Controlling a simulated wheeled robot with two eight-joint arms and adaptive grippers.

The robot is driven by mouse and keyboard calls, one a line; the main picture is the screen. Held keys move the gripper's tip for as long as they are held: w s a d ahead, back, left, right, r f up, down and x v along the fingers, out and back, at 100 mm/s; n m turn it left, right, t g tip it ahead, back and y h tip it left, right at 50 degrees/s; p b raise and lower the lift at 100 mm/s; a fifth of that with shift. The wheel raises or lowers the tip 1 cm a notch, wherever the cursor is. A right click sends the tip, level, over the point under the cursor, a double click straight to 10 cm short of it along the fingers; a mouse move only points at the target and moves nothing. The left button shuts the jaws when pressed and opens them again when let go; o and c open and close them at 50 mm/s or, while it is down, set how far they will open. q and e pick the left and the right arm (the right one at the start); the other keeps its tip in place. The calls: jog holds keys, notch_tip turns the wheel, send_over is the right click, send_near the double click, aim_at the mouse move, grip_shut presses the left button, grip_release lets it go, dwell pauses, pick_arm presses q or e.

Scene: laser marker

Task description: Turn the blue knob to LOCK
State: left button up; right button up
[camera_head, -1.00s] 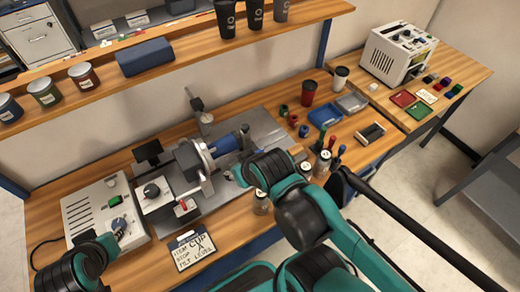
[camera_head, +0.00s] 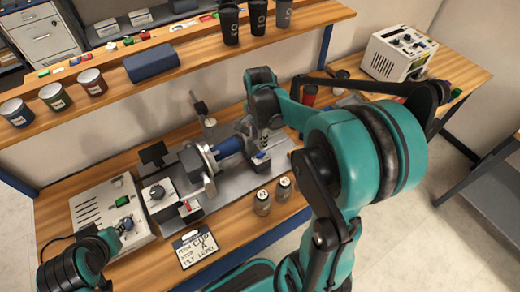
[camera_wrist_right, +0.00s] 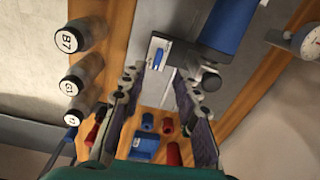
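A small blue knob (camera_wrist_right: 158,58) sits on a white plate in the right wrist view, beside the end of the blue cylinder (camera_wrist_right: 226,22) and just beyond my fingertips. My right gripper (camera_wrist_right: 156,78) is open, with its two fingers apart and nothing between them. In the head view my right gripper (camera_head: 264,140) points down over the fixture at the right end of the blue cylinder (camera_head: 230,145). I cannot read the plate's lettering or tell the knob's setting.
A white control box (camera_head: 100,222) is at the left, with a sign (camera_head: 195,246) nearby. A shelf (camera_head: 210,50) runs behind.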

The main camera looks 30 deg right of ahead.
aim_at(260, 154)
jog(key=shift+w+d+f+m, duration=0.1)
jog(key=shift+d+f+m, duration=0.3)
jog(key=shift+f+m, duration=0.1)
notch_tip(260, 154, down, 8)
jog(key=b, duration=0.2)
jog(key=shift+r+b, duration=0.25)
jog(key=shift+b, duration=0.05)
grip_shut()
